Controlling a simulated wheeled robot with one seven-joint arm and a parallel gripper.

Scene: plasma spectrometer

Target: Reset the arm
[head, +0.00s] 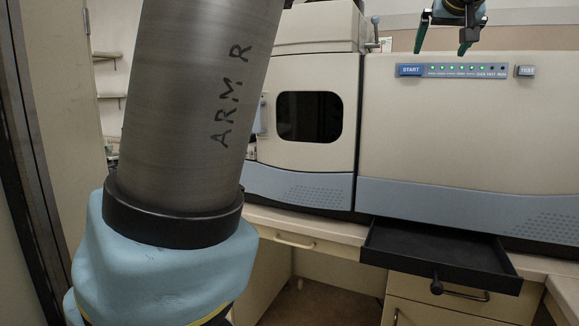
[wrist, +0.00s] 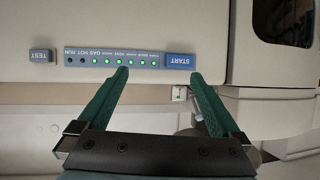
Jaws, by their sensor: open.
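My gripper (head: 442,46) is at the top right of the head view, in front of the upper part of the spectrometer. Its two green fingers are spread apart with nothing between them; they also show in the wrist view (wrist: 160,74). The spectrometer (head: 440,130) is a large cream and blue-grey machine. Its blue START button (head: 410,70) sits at the left end of an indicator strip with several green lights lit and two dark. In the wrist view the START button (wrist: 180,61) appears just beyond the fingertips; I cannot tell the exact gap. My arm, marked ARM R, fills the left of the head view.
A grey TEST button (head: 525,71) is right of the strip. A dark window (head: 309,117) is in the machine's left section. A black tray (head: 435,250) with a knob sticks out below the machine. Counter drawers (head: 460,305) are underneath, with an open knee space left of them.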

